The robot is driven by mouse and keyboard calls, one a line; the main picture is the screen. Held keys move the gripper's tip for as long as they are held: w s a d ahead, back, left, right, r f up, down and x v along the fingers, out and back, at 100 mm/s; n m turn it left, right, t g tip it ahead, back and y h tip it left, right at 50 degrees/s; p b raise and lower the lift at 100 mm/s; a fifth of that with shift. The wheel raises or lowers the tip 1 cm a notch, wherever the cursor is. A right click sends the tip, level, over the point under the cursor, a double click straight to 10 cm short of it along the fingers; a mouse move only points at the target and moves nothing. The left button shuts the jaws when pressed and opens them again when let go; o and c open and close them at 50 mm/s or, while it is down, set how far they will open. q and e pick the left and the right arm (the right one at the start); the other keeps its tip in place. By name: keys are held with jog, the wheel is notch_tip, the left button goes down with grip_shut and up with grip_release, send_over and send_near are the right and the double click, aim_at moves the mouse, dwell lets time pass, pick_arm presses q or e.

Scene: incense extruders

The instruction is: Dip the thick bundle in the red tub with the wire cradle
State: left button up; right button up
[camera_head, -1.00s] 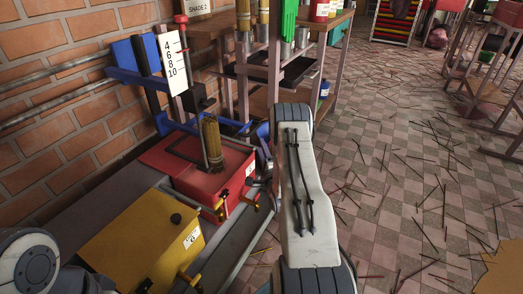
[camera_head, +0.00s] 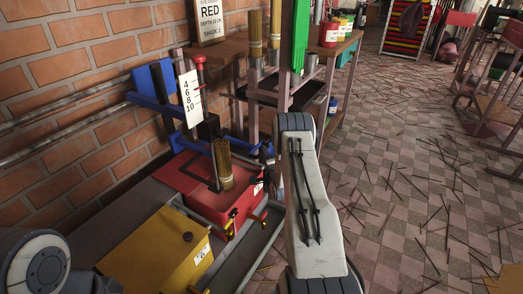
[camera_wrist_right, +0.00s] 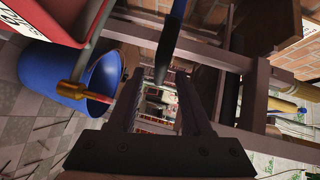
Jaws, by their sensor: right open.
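The red tub (camera_head: 233,206) stands in the left half of the head view. A thick bundle of tan sticks (camera_head: 223,163) stands upright at its top, within a dark wire frame (camera_head: 186,166). I cannot tell how far the bundle goes in. A white scale board (camera_head: 190,98) marked 4, 6, 8, 10 and a red-knobbed rod (camera_head: 199,62) stand behind the tub. In the right wrist view my right gripper (camera_wrist_right: 160,76) is open, with a dark blue-ended bar (camera_wrist_right: 168,50) beyond its fingertips. In the head view my right arm hides most of it. My left gripper is out of view.
A yellow tub (camera_head: 155,252) stands in front of the red tub. A blue bucket (camera_wrist_right: 62,72) shows in the right wrist view. A wooden bench (camera_head: 222,55) holds bundles and paint pots (camera_head: 329,34). A sign (camera_head: 209,15) reads RED, depth 10 cm, shade 2. Sticks litter the floor.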

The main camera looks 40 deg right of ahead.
jog(key=r+b+x, duration=0.1)
jog(key=b+x, duration=0.1)
jog(key=x, duration=0.4)
jog(key=shift+f, duration=0.5)
jog(key=shift+w, duration=0.1)
jog(key=shift+c, duration=0.3)
grip_shut()
